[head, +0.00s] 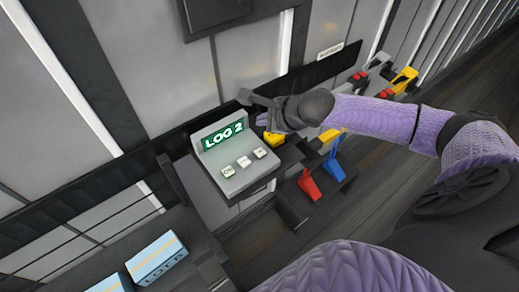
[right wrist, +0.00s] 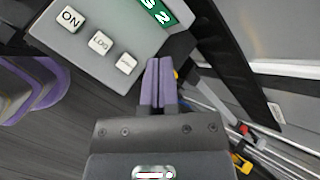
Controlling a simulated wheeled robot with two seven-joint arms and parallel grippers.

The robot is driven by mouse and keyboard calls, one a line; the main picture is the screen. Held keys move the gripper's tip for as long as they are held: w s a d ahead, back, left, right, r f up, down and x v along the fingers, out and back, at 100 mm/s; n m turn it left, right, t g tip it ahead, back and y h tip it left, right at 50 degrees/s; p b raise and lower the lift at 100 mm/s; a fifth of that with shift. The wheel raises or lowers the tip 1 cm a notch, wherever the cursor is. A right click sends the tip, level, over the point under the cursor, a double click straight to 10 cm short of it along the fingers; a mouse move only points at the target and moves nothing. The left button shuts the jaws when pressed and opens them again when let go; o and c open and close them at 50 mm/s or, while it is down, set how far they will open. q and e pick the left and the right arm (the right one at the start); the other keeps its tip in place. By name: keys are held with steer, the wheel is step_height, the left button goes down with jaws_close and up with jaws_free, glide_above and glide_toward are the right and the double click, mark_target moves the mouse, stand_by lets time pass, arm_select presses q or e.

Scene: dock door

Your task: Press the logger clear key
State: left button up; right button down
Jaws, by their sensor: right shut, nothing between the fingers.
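The logger (head: 223,170) is a grey sloped console with a green display (head: 223,135) reading "LOG 2". Three white keys sit in a row on its front: an ON key (head: 228,171), a middle key (head: 244,162) and a right-hand key (head: 260,153). In the right wrist view the middle key (right wrist: 100,42) reads LOG; the label of the end key (right wrist: 126,63) is too small to read surely. My right gripper (head: 247,98) is shut and empty, beyond the logger's right side. Its fingers (right wrist: 158,80) appear beside the end key, apart from it. My left gripper is out of view.
Blue boxes (head: 157,258) stand at the lower left. Red (head: 309,185) and blue (head: 334,160) levers and a yellow object (head: 273,139) are right of the logger. More red and yellow parts (head: 404,80) line the wall farther right. The panelled wall is behind.

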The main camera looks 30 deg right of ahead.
mark_target(263, 153)
step_height(263, 153, down, 9)
steer(key=b, duration=0.6)
steer(key=shift+a+r+b, duration=0.1)
steer(key=shift+r+b, duration=0.05)
steer(key=shift+b, duration=0.15)
stand_by(0.6)
stand_by(0.3)
stand_by(0.7)
